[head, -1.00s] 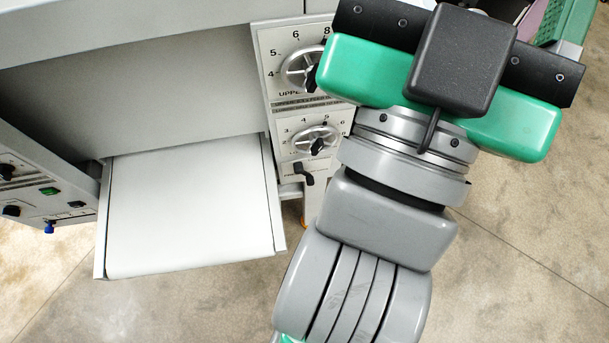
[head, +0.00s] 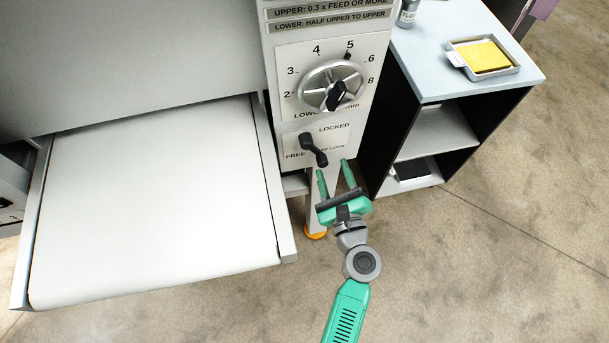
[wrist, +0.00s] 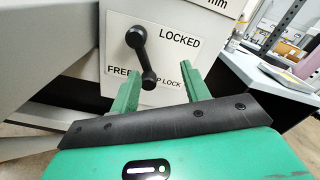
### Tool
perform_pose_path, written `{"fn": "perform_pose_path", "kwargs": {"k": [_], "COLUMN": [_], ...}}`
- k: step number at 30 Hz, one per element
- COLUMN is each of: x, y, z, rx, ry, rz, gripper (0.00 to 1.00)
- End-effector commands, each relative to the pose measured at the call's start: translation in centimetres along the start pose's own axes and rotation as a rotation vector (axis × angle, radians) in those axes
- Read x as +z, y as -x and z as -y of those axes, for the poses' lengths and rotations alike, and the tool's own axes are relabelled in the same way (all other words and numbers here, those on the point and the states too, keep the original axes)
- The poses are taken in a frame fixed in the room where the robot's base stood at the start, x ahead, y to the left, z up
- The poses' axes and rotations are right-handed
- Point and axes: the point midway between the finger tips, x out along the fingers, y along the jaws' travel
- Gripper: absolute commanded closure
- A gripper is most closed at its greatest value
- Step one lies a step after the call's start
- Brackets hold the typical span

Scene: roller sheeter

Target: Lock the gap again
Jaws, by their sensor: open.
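The gap lock lever (head: 313,150) is a black crank on the white panel. Its arm hangs down and slightly right from its pivot, with a knob at the lower end. LOCKED is printed at its upper right and FREE at its lower left. The lever (wrist: 142,58) also shows in the wrist view, with its knob between the two green fingers in the picture. My gripper (head: 333,168) is open and empty, just below the knob in the head view. I cannot tell whether a finger touches the knob. In the wrist view my gripper (wrist: 161,74) points at the panel.
A numbered dial (head: 332,86) sits above the lever. A white feed table (head: 155,205) is at the left. A shelf cart (head: 425,80) with a yellow pad in a tray (head: 484,56) is at the right. Open floor lies in front.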

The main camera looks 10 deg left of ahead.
Motion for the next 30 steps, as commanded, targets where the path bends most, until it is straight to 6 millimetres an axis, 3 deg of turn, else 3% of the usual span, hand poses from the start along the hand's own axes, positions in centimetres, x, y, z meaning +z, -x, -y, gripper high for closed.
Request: {"fn": "perform_pose_path", "kwargs": {"k": [1, 4, 10, 21, 30], "x": [-2.5, -3.9, -3.9, -4.0, -3.9], "y": [0.6, 1.3, 0.6, -5.7, -6.5], "z": [-1.7, -2.7, -2.7, -2.7, -2.6], "rx": [0.001, -0.002, -0.003, -0.002, -0.002], "ry": [-0.102, -0.219, -0.237, -0.233, -0.232], "rz": [-0.01, -0.017, -0.016, -0.015, -0.016], "gripper": [0.54, 0.54, 0.54, 0.54, 0.54]}}
